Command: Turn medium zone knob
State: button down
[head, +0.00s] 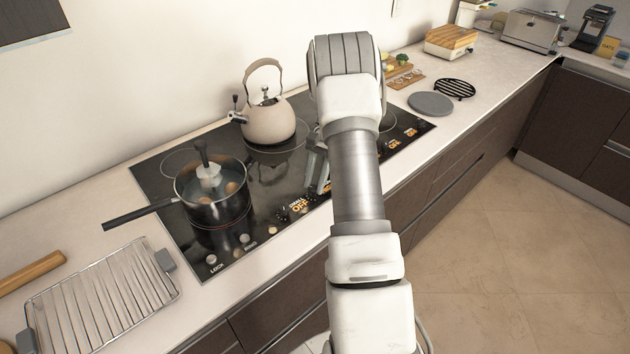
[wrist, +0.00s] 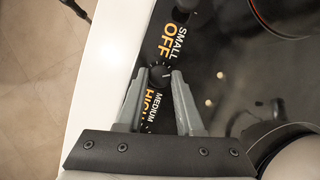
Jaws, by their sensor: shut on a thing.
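The dark round medium zone knob (wrist: 159,75) shows in the wrist view between the SMALL OFF label and an orange-and-white MEDIUM label, which is partly covered. The orange word by MEDIUM starts with HI; its end is hidden by my left finger. My gripper (wrist: 160,74) is shut on this knob, with one fingertip on each side of it. In the head view my gripper (head: 318,185) is low over the front strip of the black cooktop (head: 160,185), and the knob is hidden by my arm and fingers.
A glass pot (head: 215,212) with its handle pointing left and a beige kettle (head: 268,120) stand on the cooktop. An oven rack (head: 100,298) lies on the counter at left. Another knob (wrist: 181,15) is beside the SMALL label. Open floor (head: 490,265) lies at right.

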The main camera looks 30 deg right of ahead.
jog(key=c, duration=0.6)
grip_release()
jog(key=shift+o, duration=0.2)
jog(key=v, duration=1.7)
jog(key=shift+r+p, duration=0.25)
jog(key=shift+p, duration=0.1)
